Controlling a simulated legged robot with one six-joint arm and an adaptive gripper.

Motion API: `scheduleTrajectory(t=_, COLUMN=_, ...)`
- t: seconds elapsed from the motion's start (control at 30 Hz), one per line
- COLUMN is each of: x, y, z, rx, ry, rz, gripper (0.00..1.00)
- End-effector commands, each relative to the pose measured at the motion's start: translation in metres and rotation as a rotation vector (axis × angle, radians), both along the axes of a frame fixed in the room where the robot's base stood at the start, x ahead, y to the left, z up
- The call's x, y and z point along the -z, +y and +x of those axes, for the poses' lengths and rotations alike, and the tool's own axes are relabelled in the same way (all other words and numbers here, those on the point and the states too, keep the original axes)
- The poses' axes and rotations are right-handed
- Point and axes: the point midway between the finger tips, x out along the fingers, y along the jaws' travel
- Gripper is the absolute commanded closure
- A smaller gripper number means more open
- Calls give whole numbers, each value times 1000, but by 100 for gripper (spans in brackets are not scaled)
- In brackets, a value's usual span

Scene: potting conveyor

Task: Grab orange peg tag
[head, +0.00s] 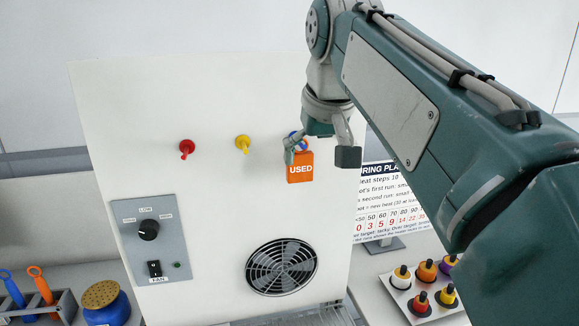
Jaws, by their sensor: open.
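The orange tag (300,169), marked "USED", hangs on the front of a white panel from a blue peg (297,140). The peg is partly hidden behind my gripper. My gripper (321,155) is open at the tag, with one finger over the tag's upper left and the other finger, with a dark pad, to its right. I cannot tell whether a finger touches the tag.
A red peg (187,148) and a yellow peg (243,144) are bare on the white panel (215,210). Below are a fan grille (282,266) and a control plate (150,270). A sign (380,205) and a tray (418,313) of colored bottles stand right.

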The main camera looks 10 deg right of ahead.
Motion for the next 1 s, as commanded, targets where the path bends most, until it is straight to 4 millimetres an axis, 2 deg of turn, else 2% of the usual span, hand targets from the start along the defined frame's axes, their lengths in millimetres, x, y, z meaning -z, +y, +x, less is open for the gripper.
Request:
scheduleTrajectory(t=0.1, x=-20, y=-1, z=17, rx=0, ry=7, rz=0, gripper=0)
scheduleTrajectory(t=0.3, x=-45, y=-1, z=37, rx=0, ry=21, rz=0, gripper=0)
scheduleTrajectory(t=0.53, x=-57, y=-2, z=45, rx=-1, ry=28, rz=0, gripper=0)
scheduleTrajectory(t=0.67, x=-51, y=-2, z=49, rx=-1, ry=32, rz=0, gripper=0)
scheduleTrajectory(t=1.0, x=-11, y=-2, z=65, rx=-1, ry=30, rz=0, gripper=0)
